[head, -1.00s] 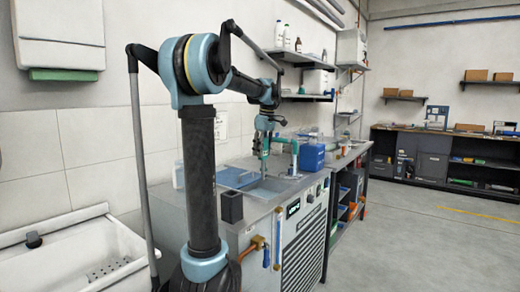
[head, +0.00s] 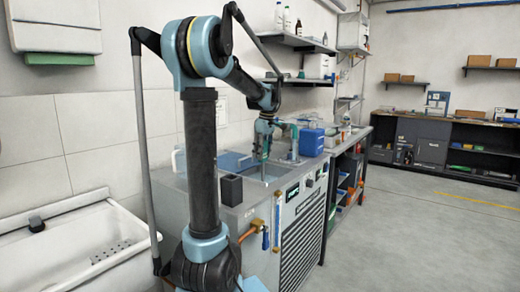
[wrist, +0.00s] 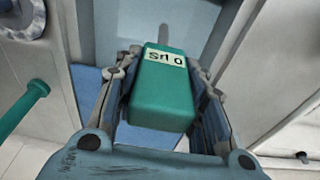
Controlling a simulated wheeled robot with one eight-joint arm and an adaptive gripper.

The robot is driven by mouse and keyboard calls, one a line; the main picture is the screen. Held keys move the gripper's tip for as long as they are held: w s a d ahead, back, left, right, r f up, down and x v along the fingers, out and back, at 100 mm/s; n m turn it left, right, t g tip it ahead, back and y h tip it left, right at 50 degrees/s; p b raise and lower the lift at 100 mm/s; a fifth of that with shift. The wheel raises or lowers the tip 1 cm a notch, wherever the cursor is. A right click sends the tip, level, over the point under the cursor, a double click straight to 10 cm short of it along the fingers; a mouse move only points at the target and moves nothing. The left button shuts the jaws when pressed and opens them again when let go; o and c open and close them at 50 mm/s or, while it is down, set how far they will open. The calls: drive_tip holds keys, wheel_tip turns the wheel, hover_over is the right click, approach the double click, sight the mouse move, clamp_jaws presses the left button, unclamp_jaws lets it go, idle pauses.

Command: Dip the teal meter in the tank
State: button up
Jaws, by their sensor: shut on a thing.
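The teal meter (wrist: 165,95) is a block with a pale label and a thin grey probe. My gripper (wrist: 162,100) is shut on it, with one finger on each side. In the head view my gripper (head: 264,134) is above the tank (head: 280,177), a recessed opening in the grey worktop. The meter also shows in the head view (head: 264,147), upright with its probe pointing down to the opening. I cannot tell whether the tip is below the rim or touching liquid.
A teal pipe (head: 294,141) stands close to the right of my gripper. A blue box (head: 311,142) is beyond it, and a dark block (head: 232,190) sits at the worktop's front edge. Shelves (head: 299,81) hang above and behind.

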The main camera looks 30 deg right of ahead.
drive_tip(key=shift+f, duration=1.9)
idle(0.4)
drive_tip(key=shift+r, duration=6.25)
